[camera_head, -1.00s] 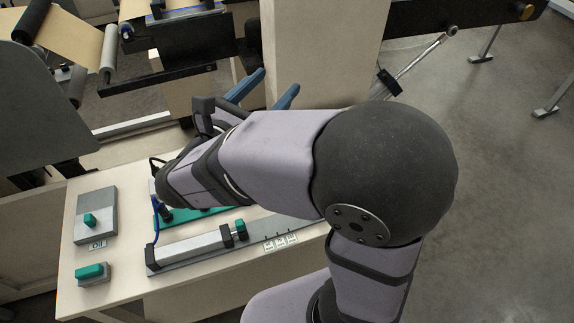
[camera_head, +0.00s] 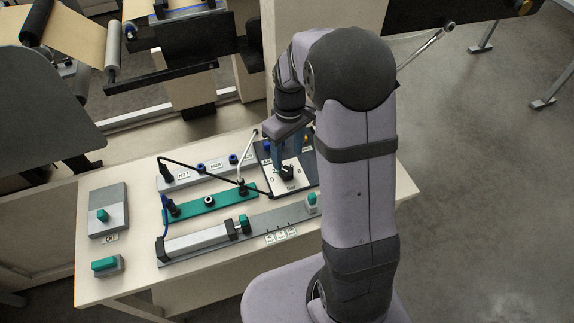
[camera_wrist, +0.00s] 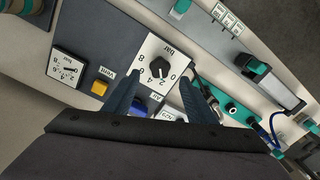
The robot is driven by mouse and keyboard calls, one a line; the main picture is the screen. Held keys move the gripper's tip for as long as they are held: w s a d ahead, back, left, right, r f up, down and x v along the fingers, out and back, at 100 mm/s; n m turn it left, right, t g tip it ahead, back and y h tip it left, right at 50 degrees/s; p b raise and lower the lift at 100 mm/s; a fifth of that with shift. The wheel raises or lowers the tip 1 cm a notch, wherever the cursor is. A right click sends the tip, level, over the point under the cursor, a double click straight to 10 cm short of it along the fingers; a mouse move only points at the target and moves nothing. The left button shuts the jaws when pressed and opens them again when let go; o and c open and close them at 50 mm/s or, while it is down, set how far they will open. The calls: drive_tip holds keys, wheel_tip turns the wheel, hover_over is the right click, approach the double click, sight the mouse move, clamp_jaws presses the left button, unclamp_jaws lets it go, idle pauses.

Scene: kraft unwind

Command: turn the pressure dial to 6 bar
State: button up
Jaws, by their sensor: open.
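The pressure dial is a black knob (camera_wrist: 158,67) on a white scale plate (camera_wrist: 150,50) marked "bar", on a dark panel (camera_wrist: 105,35). Numerals including 0 and 6 show around it; I cannot tell surely which one the knob points to. It also shows in the head view as a dark knob (camera_head: 288,172). My gripper (camera_wrist: 161,80) is open and empty, its two blue fingers on either side of the knob in the wrist view. In the head view my gripper (camera_head: 288,165) points down just over the dial; whether it touches is unclear.
Beside the dial are a gauge (camera_wrist: 68,68), a yellow button (camera_wrist: 100,88) and a blue button (camera_wrist: 139,107). A teal strip (camera_head: 210,203) with a black cable and a grey cylinder (camera_head: 198,242) lie left of the panel. A grey switch box (camera_head: 108,212) stands farther left.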

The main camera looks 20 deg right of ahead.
sight(287, 171)
drive_tip(key=shift+w, duration=0.15)
drive_tip(key=shift+a+f+p, duration=0.1)
drive_tip(key=shift+f+p, duration=0.65)
drive_tip(key=shift+f, duration=2.95)
drive_tip(key=shift+c, duration=0.2)
drive_tip(key=c, duration=1)
